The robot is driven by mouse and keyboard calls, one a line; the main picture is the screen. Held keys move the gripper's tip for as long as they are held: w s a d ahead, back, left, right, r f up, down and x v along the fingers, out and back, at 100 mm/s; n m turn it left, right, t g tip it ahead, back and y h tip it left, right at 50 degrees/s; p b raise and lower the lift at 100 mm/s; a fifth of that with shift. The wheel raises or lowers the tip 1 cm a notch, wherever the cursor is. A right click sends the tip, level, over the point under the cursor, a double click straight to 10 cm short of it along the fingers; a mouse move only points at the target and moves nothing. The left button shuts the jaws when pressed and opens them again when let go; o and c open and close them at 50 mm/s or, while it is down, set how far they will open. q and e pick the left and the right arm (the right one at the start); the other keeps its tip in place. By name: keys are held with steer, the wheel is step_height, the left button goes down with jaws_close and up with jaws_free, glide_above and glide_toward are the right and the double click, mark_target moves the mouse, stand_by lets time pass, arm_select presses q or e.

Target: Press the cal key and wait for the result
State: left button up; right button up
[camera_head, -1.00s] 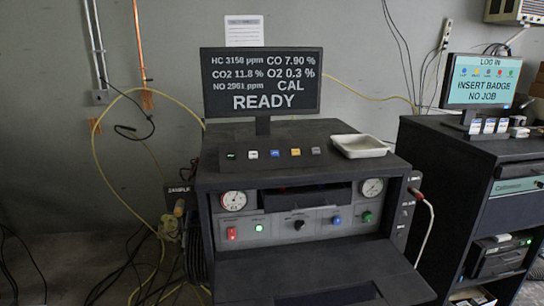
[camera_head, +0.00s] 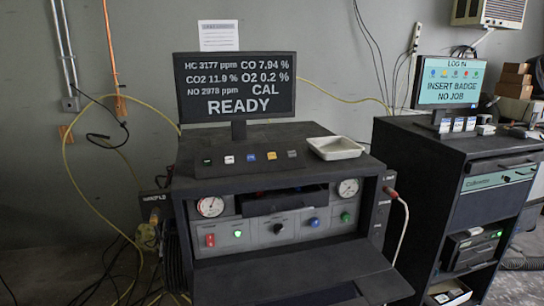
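The dark analyser bench (camera_head: 280,220) stands in front of me. Its screen (camera_head: 235,85) reads HC 3177 ppm, CO 7.94 %, O2 0.2 %, NO 2978 ppm, and "CAL" above "READY". A row of small keys lies on the bench top: a dark key with a green mark (camera_head: 207,161), a white key (camera_head: 229,159), a blue key (camera_head: 251,157), an orange key (camera_head: 272,156) and a grey key (camera_head: 292,154). Their labels are too small to read, so I cannot tell which is the cal key. Neither of my grippers is in view.
A white tray (camera_head: 335,148) sits right of the keys. The front panel has two gauges, a red switch (camera_head: 210,240) and coloured knobs. A second cabinet (camera_head: 455,165) stands at right, its screen (camera_head: 449,82) reading "INSERT BADGE NO JOB". Hoses and cables hang at left.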

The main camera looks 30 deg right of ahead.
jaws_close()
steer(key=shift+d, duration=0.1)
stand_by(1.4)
